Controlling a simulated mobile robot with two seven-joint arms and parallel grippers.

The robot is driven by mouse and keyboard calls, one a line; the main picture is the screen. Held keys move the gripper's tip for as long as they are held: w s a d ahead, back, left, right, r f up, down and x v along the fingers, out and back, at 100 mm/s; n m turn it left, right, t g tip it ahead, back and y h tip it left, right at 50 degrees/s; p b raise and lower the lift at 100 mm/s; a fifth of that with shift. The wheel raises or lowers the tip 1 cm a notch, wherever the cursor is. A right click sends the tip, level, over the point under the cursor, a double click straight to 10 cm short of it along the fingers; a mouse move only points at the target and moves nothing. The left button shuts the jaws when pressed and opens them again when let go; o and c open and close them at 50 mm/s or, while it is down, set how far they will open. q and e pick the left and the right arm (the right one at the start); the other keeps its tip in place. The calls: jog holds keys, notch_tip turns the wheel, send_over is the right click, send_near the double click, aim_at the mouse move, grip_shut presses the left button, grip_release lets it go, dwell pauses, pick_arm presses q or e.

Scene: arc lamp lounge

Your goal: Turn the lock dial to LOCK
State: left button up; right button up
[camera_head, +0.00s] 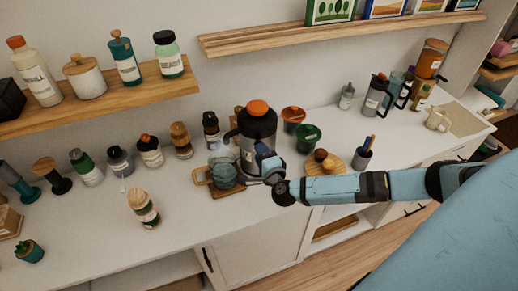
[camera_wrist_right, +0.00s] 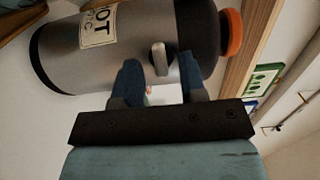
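A silver and black airpot with an orange top (camera_head: 257,107) stands on the white counter. It lies sideways across the right wrist view (camera_wrist_right: 110,45), with a partly readable label ending in "OT". A small grey lever-shaped knob, apparently the lock dial (camera_wrist_right: 159,50), sticks out of its side. My right gripper (camera_head: 262,158) is at the airpot's near side. Its two blue fingers (camera_wrist_right: 158,70) are apart, one on each side of the dial, with visible gaps. The dial's LOCK marking is not readable, and the gripper hides it in the head view. My left gripper is out of view.
Several bottles line the counter at left. Wooden shelves (camera_head: 110,105) hang above.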

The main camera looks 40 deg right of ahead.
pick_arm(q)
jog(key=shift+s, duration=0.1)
pick_arm(e)
jog(key=shift+w+d, duration=0.15)
jog(key=shift+w, duration=0.7)
jog(key=shift+c, duration=0.4)
jog(key=c, duration=0.5)
